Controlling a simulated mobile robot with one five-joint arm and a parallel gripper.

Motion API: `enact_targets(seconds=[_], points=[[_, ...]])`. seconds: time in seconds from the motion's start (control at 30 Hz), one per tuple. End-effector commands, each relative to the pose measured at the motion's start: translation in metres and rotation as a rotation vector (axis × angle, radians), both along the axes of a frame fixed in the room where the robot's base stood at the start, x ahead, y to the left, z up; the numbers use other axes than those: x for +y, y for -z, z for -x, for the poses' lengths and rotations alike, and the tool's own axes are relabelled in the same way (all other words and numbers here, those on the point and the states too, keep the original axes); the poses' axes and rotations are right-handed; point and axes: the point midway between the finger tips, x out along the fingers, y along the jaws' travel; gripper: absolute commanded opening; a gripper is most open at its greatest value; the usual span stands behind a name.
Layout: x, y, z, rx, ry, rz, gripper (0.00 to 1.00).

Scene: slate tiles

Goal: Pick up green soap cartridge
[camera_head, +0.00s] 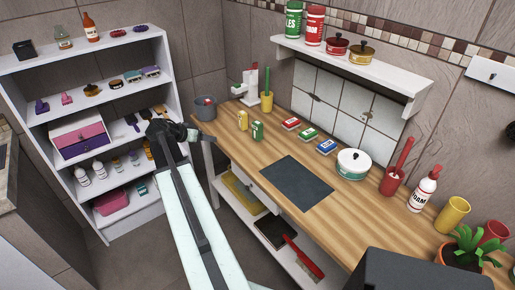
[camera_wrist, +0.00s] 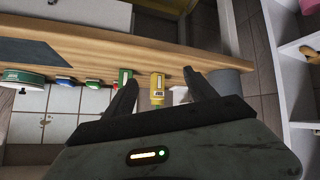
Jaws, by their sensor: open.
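My gripper (camera_head: 165,130) is left of the counter, apart from both cartridges. In the wrist view my gripper (camera_wrist: 160,84) is open and empty.
A grey bin (camera_head: 205,108) is at the counter's left end, near a yellow cup (camera_head: 266,102) with a green-handled brush. Red, green and blue boxes (camera_head: 308,134), a dark mat (camera_head: 282,180) and a white pot (camera_head: 353,163) lie farther right. A white shelf (camera_head: 100,112) stands left.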

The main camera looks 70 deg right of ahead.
Motion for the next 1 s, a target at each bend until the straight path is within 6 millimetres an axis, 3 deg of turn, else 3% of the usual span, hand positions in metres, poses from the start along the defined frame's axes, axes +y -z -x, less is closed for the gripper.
enact_targets(seconds=[0.03, 0.1, 0.23, 0.33, 0.47, 0.87, 1.0], points=[[-0.046, 0.018, 0.033, -0.025, 0.091, 0.076, 0.65], [-0.092, 0.014, 0.076, -0.059, 0.191, 0.179, 0.65], [-0.14, 0.006, 0.131, -0.095, 0.295, 0.302, 0.65], [-0.152, 0.0, 0.147, -0.107, 0.323, 0.34, 0.65], [-0.155, -0.002, 0.15, -0.109, 0.328, 0.347, 0.65], [-0.181, 0.014, 0.163, -0.108, 0.327, 0.344, 0.65], [-0.2, 0.028, 0.172, -0.108, 0.33, 0.344, 0.65]])
